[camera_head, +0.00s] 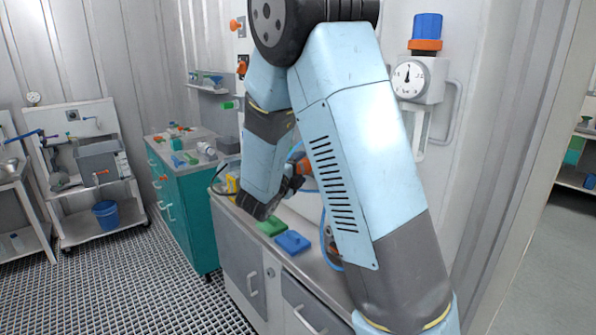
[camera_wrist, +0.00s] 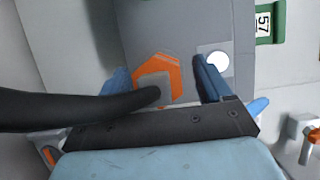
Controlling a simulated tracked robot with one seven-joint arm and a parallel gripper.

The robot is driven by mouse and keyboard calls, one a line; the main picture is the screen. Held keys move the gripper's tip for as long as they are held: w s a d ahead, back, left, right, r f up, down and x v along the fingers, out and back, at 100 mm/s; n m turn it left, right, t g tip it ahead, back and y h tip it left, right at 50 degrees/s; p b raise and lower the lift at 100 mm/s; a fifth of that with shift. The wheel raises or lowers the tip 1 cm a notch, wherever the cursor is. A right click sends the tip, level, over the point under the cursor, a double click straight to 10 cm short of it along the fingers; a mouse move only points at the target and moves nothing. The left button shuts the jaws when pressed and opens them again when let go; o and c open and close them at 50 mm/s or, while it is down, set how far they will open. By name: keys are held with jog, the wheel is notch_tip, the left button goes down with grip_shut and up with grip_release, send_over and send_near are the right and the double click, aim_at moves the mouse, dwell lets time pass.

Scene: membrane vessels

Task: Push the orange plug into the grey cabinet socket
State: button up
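The orange plug (camera_wrist: 172,72) shows in the wrist view as an orange angular body with a grey middle and a thick black cable running off to the left. It lies against a grey surface (camera_wrist: 165,28), probably the cabinet front. My gripper (camera_wrist: 160,76) has its blue fingers apart, one on each side of the plug. A gap shows between the plug and the right finger; the cable partly hides the left finger. In the head view an orange part (camera_head: 304,166) shows beside my wrist, mostly hidden by my arm. I cannot make out the socket opening.
A green block (camera_head: 271,227) and a blue block (camera_head: 293,242) lie on the grey counter below my wrist. A gauge (camera_head: 408,80) with a blue-topped valve is on the wall at right. A teal cabinet (camera_head: 185,205) stands left. A green "57" label (camera_wrist: 265,22) is at upper right.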

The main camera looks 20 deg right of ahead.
jog(key=v, duration=1.3)
jog(key=shift+s+a, duration=0.25)
jog(key=shift+a, duration=0.1)
jog(key=w+r+n+t+y, duration=0.1)
jog(key=w+r+n+y, duration=0.35)
jog(key=n+y, duration=0.35)
jog(key=s+a+r+n+g+y, duration=0.1)
jog(key=s+r+n+y, duration=0.4)
jog(key=n+y, duration=0.15)
jog(key=s+d+n+g, duration=0.2)
jog(key=s+d+n, duration=0.1)
jog(key=s, duration=0.5)
jog(key=s+d+n+g+h, duration=0.1)
jog(key=s+d+n+g, duration=0.2)
jog(key=s+n, duration=0.2)
jog(key=s+d+n+g+h, duration=0.1)
jog(key=s+d+n, duration=0.3)
jog(key=s, duration=0.7)
jog(key=shift+s+f+g, duration=0.2)
jog(key=shift+s+g, duration=0.05)
jog(key=shift+g, duration=0.45)
